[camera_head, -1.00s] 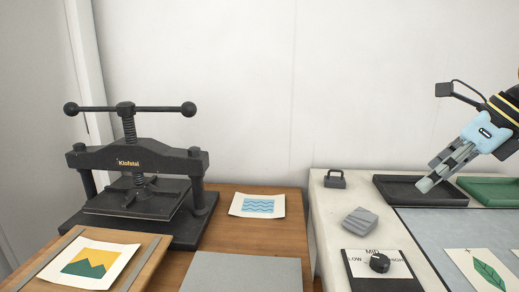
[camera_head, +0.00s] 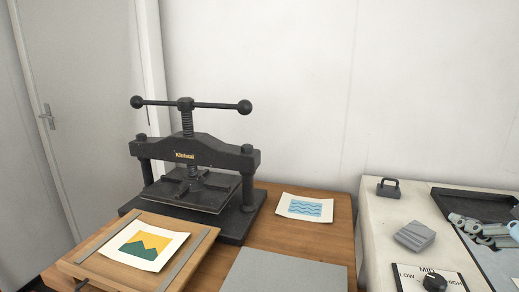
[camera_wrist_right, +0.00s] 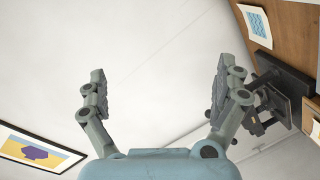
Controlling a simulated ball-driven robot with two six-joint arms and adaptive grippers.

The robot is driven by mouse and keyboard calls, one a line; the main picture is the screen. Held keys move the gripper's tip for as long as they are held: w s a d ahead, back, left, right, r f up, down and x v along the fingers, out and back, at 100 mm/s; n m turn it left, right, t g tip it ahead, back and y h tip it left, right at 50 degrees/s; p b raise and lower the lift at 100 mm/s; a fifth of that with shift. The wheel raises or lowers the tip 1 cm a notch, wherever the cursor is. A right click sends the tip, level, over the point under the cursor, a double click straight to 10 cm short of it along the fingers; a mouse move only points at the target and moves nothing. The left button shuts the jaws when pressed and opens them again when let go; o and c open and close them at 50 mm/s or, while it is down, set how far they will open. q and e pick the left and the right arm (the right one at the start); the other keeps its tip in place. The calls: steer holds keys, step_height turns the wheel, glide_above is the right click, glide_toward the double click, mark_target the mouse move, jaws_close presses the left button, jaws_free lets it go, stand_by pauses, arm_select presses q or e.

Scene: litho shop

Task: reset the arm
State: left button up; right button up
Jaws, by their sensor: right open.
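My right gripper (camera_head: 466,229) is at the right edge of the head view, over the pale counter by the dark tray, with its arm cut off by the frame. In the right wrist view the same gripper (camera_wrist_right: 158,70) has its two fingers spread wide with nothing between them, facing the pale wall. My left gripper does not show.
A black screw press (camera_head: 190,160) stands on the wooden table, with a mountain print (camera_head: 144,245) in front and a wave print (camera_head: 305,207) to its right. A grey block (camera_head: 414,236), a dial panel (camera_head: 430,280) and a dark tray (camera_head: 475,203) are on the counter.

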steer(key=s+a+f+m+g+y, duration=0.25)
steer(key=s+a+f+g, duration=0.3)
steer(key=s+f, duration=0.4)
steer(key=s+a+f+m+g+y, duration=0.1)
steer(key=s+a+f+m+g, duration=0.3)
steer(key=s+f+g, duration=0.55)
steer(key=s+d+f+b, duration=0.1)
steer(key=f+b, duration=0.1)
steer(key=f, duration=0.8)
steer(key=s+d+f+t+b, duration=0.1)
steer(key=s+f+b, duration=0.1)
steer(key=f, duration=0.9)
steer(key=s+d+f+b, duration=0.1)
steer(key=f+b, duration=0.1)
steer(key=f, duration=0.8)
steer(key=s+d+f+g+b, duration=0.1)
steer(key=s+f+b, duration=0.3)
steer(key=s+f, duration=1.3)
steer(key=shift+s+d+f, duration=0.15)
steer(key=shift+s+f, duration=0.05)
steer(key=shift+f, duration=0.75)
steer(key=shift+s+m, duration=0.25)
steer(key=shift+s, duration=0.15)
steer(key=shift+c, duration=0.3)
